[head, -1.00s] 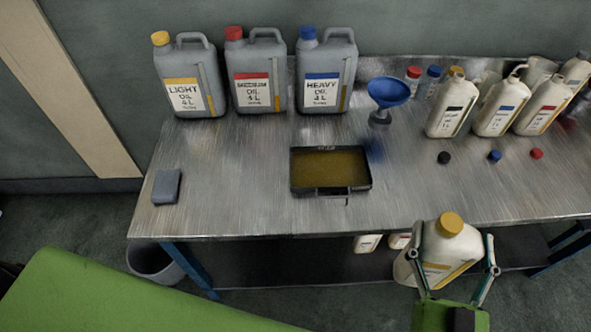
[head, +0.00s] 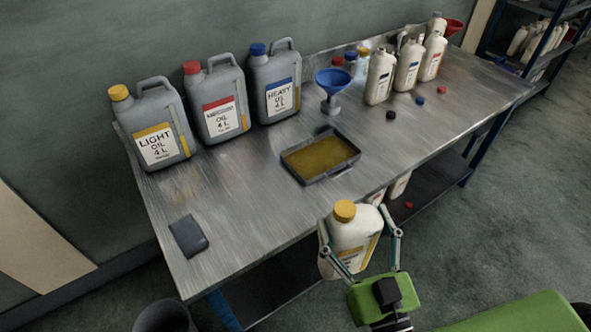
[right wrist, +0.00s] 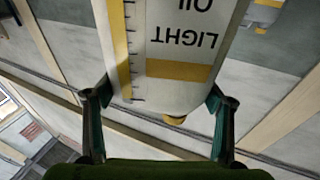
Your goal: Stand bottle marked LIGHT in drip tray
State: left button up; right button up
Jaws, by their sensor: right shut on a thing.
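The white bottle marked LIGHT (head: 352,236), with a yellow cap and a yellow stripe, is held upright by my right gripper (head: 362,245) in front of the bench's front edge. In the right wrist view the bottle (right wrist: 165,60) shows its LIGHT OIL label upside down between the two fingers (right wrist: 158,110). The drip tray (head: 318,178) is a shallow dark tray with a yellowish-brown inside, lying on the bench behind and left of the bottle. The bottle is apart from it. My left gripper is not seen.
On the metal bench (head: 235,195), grey cans marked LIGHT (head: 158,148), OIL (head: 222,117) and HEAVY (head: 279,97) stand along the back. A blue funnel (head: 333,82) stands behind the tray. White bottles (head: 407,66) and loose caps are at right. A dark block (head: 188,236) lies front left.

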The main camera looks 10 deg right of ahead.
aim_at(308, 164)
jog(key=j, duration=0.95)
jog(key=i+j, duration=0.1)
jog(key=j, duration=0.85)
jog(key=i+z, duration=0.05)
